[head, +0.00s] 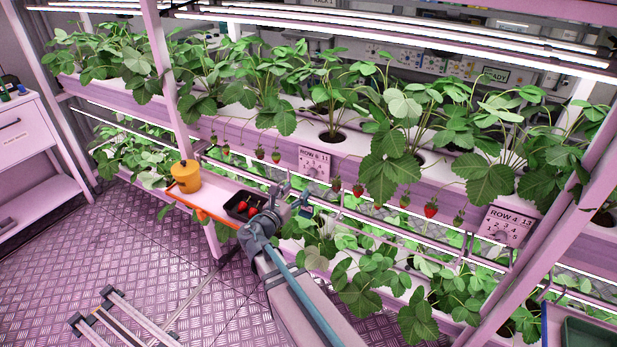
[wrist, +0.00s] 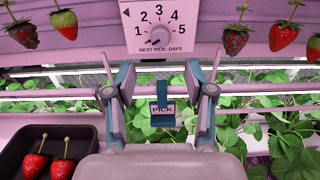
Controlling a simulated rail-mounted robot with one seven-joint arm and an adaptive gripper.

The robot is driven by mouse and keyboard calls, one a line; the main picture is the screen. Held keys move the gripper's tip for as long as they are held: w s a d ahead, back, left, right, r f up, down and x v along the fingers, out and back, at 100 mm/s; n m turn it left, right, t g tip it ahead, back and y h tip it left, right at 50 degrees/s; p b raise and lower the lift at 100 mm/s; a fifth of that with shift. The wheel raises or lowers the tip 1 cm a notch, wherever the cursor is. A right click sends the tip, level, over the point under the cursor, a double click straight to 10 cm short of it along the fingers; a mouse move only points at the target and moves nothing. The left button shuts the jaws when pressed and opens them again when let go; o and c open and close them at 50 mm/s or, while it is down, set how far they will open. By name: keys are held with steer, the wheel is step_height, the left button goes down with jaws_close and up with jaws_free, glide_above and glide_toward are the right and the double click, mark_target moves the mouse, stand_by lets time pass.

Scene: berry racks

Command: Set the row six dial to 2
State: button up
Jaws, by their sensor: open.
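The row six dial plate (head: 314,160) is a pale sign on the front of the planting trough in the head view. In the wrist view its round knob (wrist: 160,35) sits among the numbers 1 to 5, above the words "NEXT PICK: DAYS". I cannot tell surely which number the knob points at. My gripper (wrist: 160,76) is open and empty, its two fingers apart below the plate and not touching the knob. In the head view my gripper (head: 293,198) is just below and left of the plate.
A blue clip with a PICK label (wrist: 162,108) hangs on a rail between my fingers in the wrist view. A dark tray of strawberries (head: 236,206) and an orange pot (head: 186,178) stand at left. Strawberries (wrist: 285,35) hang on both sides of the plate. Another dial plate (head: 505,226) is at right.

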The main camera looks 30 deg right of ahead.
mark_target(311, 175)
steer(key=p+x, duration=0.1)
steer(key=x, duration=0.8)
steer(key=shift+f+p, duration=0.1)
steer(key=shift+p, duration=0.3)
steer(key=shift+s, duration=0.1)
jaws_close()
